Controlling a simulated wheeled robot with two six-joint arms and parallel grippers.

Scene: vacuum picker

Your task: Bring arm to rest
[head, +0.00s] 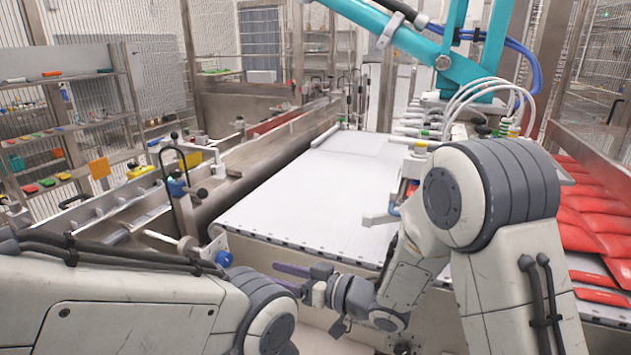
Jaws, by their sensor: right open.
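My right arm rises at the right and bends down at its grey elbow. Its gripper (281,277) points left, low in front of the near edge of the white conveyor belt (310,205). Its two dark purple fingers are apart, with nothing seen between them. My left arm comes in from the lower left and bends at a grey joint near the bottom edge. My left gripper is out of view.
A metal frame with a black hose and a blue knob (223,259) stands left of the belt. Red packets (590,205) lie stacked at the right. A teal picker arm (420,45) with hoses hangs over the far belt. The visible belt is mostly clear.

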